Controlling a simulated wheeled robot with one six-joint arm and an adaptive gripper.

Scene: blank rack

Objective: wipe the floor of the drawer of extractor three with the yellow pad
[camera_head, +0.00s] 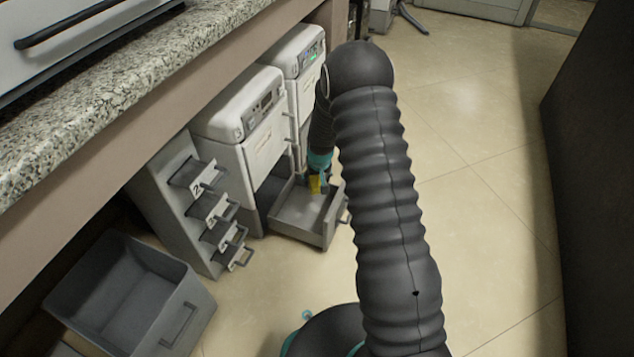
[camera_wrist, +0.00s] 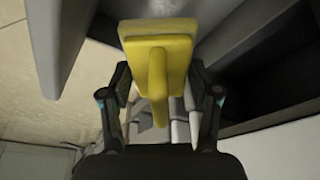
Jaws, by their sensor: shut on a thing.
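The yellow pad (camera_wrist: 157,42) fills the upper middle of the wrist view, with a yellow handle on its back. My gripper (camera_wrist: 160,110) is shut on the handle, one finger at each side. In the head view the yellow pad (camera_head: 315,184) shows small below my arm, inside the open grey drawer (camera_head: 294,222) low under the counter. Whether the pad touches the drawer floor I cannot tell. The drawer sticks out from the foot of a white machine (camera_head: 248,140); no extractor number is readable on it. My arm hides part of the drawer's right side.
A grey rack with several numbered, handled slots (camera_head: 190,205) stands left of the drawer. A large open grey bin (camera_head: 125,290) is at the lower left. A second white machine (camera_head: 300,70) stands behind. The granite counter (camera_head: 120,75) overhangs. Tiled floor (camera_head: 480,150) to the right is clear up to a dark panel.

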